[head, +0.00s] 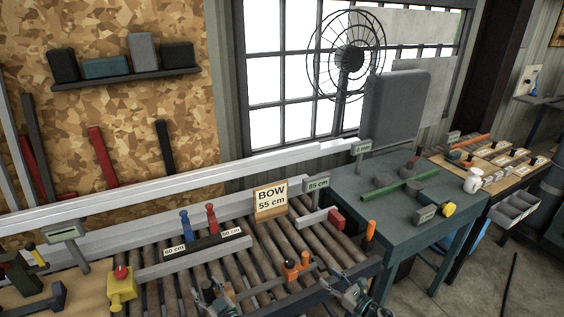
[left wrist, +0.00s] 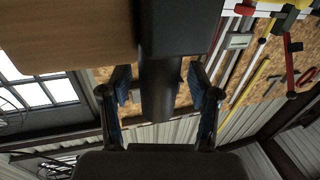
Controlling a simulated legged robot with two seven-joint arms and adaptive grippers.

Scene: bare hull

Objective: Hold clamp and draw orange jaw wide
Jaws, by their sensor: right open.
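The orange jaw (head: 292,269) shows low in the head view, above the rollers, between my two grippers. I take it for the clamp's jaw; the rest of the clamp is hard to make out. My left gripper (head: 216,299) is at the bottom edge, left of the jaw. In the left wrist view its fingers (left wrist: 161,95) stand apart on both sides of a dark rounded bar (left wrist: 162,85), with gaps between; I cannot tell what this bar belongs to. My right gripper (head: 353,296) is open, right of and nearer than the jaw, apart from it.
A roller conveyor (head: 200,276) carries a "BOW 55 cm" sign (head: 271,200) and red and blue handles (head: 211,219). A yellow box with a red button (head: 121,288) stands at left. The green table (head: 390,227) at right holds rods and discs. A tan panel (left wrist: 65,35) fills the wrist view's upper left.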

